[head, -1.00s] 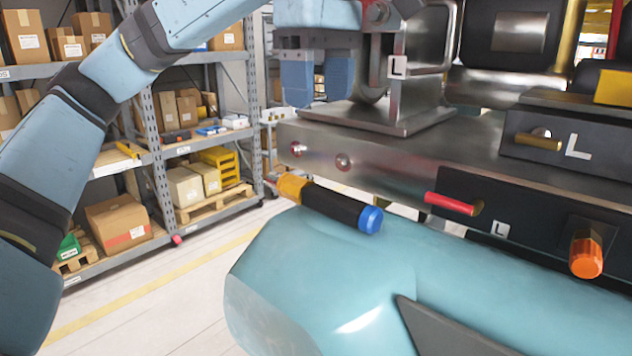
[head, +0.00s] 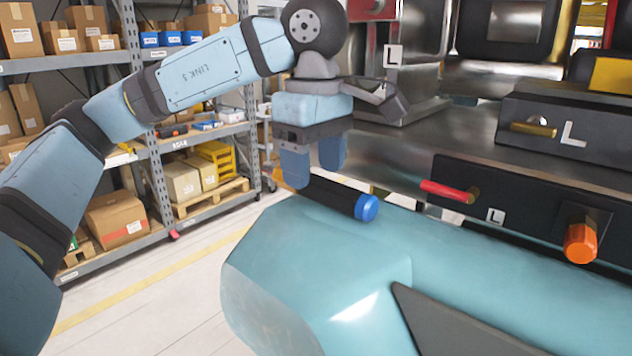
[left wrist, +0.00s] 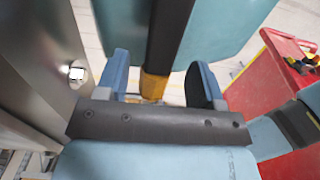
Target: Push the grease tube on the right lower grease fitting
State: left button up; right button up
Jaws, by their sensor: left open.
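A black tube with a blue cap, which looks like the grease tube (head: 338,197), slants across the upper edge of a teal body (head: 300,255). My left gripper (head: 314,172) is open, fingers down, at the tube's orange end. In the left wrist view the tube (left wrist: 168,38) and its yellow-orange end (left wrist: 153,86) show between the open fingers (left wrist: 158,66); I cannot tell whether they touch it. A bright round fitting (left wrist: 77,73) sits on the metal plate left of the fingers there. The lower fittings are hidden behind my gripper in the head view. My right gripper is not in view.
The metal frame stands close by my gripper. Right of it a block marked L carries a red pin (head: 447,190) and an orange knob (head: 580,243). Shelves with boxes (head: 118,218) stand at the back left. A red cart (left wrist: 275,75) shows in the left wrist view.

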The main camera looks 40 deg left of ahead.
aim_at(314, 177)
pick_arm(q)
notch_tip(314, 177, down, 2)
jog(key=shift+a+f, duration=0.1)
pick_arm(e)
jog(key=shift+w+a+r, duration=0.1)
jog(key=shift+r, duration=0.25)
pick_arm(q)
grip_shut()
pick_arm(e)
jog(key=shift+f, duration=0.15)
pick_arm(q)
notch_tip(314, 177, up, 8)
jog(key=shift+w+r, duration=0.1)
jog(key=shift+r, duration=0.05)
notch_tip(314, 177, up, 12)
jog(key=p, duration=0.2)
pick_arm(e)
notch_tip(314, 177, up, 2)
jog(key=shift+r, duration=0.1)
